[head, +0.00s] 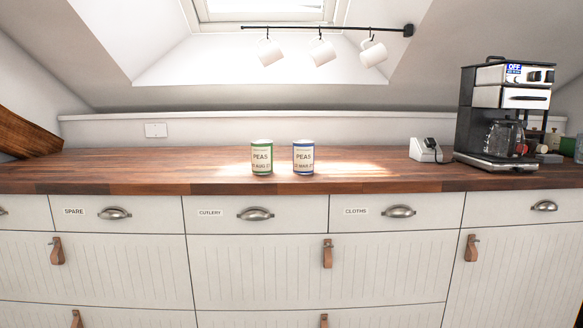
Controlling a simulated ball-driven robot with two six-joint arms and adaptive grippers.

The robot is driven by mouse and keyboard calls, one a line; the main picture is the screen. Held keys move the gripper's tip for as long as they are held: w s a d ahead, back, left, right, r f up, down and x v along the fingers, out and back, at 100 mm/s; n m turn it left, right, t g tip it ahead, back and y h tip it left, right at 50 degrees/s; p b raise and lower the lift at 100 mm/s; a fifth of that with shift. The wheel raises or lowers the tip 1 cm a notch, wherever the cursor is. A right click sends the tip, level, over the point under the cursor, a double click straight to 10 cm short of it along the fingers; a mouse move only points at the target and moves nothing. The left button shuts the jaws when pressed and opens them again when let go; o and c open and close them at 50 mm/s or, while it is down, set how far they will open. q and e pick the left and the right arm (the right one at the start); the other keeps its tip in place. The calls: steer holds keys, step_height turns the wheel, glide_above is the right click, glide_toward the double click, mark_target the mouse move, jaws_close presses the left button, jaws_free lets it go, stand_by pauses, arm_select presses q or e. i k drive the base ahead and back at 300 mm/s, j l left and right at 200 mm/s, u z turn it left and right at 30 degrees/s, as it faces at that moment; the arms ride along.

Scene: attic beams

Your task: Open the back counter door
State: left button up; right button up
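The white counter front (270,214) runs across the head view below a brown wooden worktop (200,173). Its top row has drawers with metal cup handles, labelled SPARE, CUTLERY and CLOTHS. Below are larger grooved panels with brown leather pulls. The tall panel at the right (515,275) looks like a door, with a leather pull (471,248) at its upper left. All fronts I see are shut. I cannot tell which one is the back counter door. Neither gripper shows in the head view.
Two pea cans, one green (262,158) and one blue (303,158), stand mid-worktop. A coffee machine (484,112) and a small white device (425,150) stand at the right. Mugs (322,52) hang from a black rail under the sloped ceiling.

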mark_target(528, 276)
steer(key=z, duration=1.45)
